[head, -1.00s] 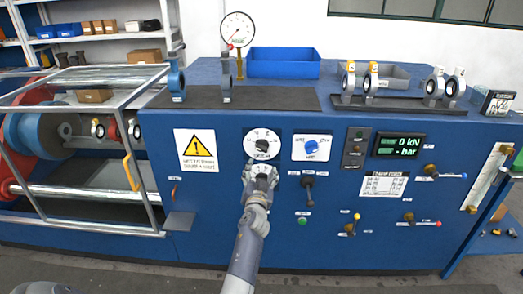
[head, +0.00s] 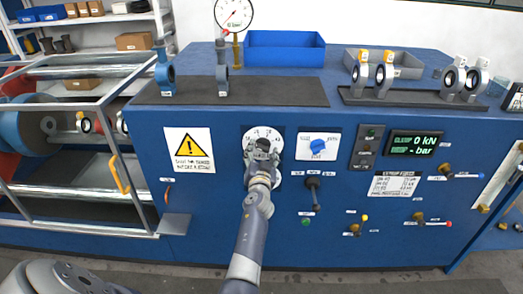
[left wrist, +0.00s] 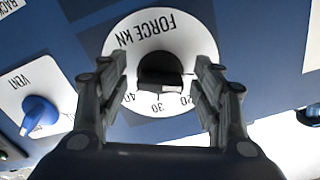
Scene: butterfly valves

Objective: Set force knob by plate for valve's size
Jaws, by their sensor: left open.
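The force dial is a round white plate labelled FORCE kN (left wrist: 190,45) on the blue front panel, also in the head view (head: 250,134). Its black knob (left wrist: 158,68) is at the dial's centre; its pale mark faces the side between 30 and 20, near 30. My left gripper (left wrist: 160,85) is open, with its fingers on either side of the knob; I cannot tell whether they touch it. In the head view the gripper (head: 262,150) hides most of the knob. A white printed plate (head: 397,184) with rows of figures, too small to read, is on the panel's right. My right gripper is out of view.
A blue VENT knob (head: 317,146) sits right of the dial, with a black lever (head: 314,190) below. The force display (head: 414,144) reads 0 kN. Several valves (head: 384,77) stand on the bench top. An open wire-framed guard (head: 112,150) is at left.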

